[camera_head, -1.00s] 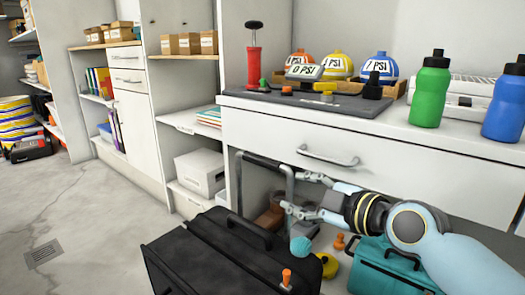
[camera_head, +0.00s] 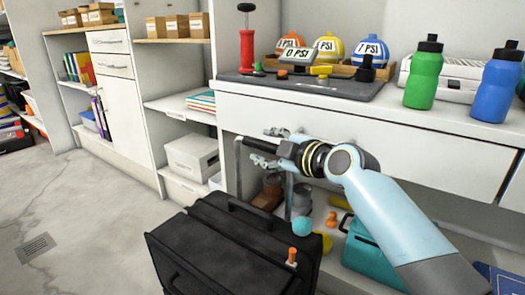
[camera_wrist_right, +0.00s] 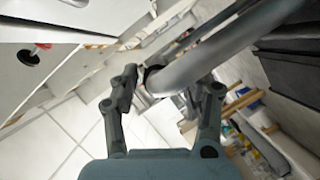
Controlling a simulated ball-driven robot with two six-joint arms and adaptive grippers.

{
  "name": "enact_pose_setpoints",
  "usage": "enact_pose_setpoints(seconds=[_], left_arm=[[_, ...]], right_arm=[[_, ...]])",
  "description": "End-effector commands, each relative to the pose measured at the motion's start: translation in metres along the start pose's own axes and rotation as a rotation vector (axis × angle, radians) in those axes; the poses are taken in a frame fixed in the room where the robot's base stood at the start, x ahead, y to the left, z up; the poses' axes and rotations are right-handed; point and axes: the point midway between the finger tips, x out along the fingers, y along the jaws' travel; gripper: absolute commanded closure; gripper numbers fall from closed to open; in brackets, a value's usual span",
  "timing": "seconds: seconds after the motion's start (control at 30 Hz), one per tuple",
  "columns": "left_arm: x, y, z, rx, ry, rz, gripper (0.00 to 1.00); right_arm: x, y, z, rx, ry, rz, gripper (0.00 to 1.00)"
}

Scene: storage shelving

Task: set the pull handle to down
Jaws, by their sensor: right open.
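The pull handle (camera_head: 238,172) is a grey metal frame with a dark top bar. It stands raised out of the black suitcase (camera_head: 215,245), in front of the white cabinet. My right gripper (camera_head: 264,147) is open at the handle's top bar, with one finger above and one below it in the head view. In the right wrist view, the grey tube of the handle (camera_wrist_right: 205,58) passes between the open fingers (camera_wrist_right: 168,88). I cannot tell whether they touch it. My left gripper is not in view.
A teal case (camera_head: 372,255), a small teal ball (camera_head: 302,226) and shoes (camera_head: 268,192) are near the suitcase, under the counter. The floor (camera_head: 90,220) at left is clear.

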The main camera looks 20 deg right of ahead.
Motion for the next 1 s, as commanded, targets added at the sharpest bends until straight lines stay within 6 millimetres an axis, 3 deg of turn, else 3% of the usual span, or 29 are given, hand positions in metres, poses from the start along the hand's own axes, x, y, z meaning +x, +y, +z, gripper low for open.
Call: enact_pose_setpoints(seconds=[0.2,0.5,0.83,1.0], left_arm=[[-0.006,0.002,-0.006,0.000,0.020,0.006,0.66],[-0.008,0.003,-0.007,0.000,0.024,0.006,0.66],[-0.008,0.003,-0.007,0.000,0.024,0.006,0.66],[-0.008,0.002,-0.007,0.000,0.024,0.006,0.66]], right_arm=[[0.021,-0.001,0.000,0.001,0.000,0.000,0.54],[0.022,0.001,0.000,0.000,0.000,0.000,0.56],[0.022,0.000,0.000,0.000,0.000,0.000,0.99],[0.022,0.000,0.000,0.000,0.000,0.000,1.00]])
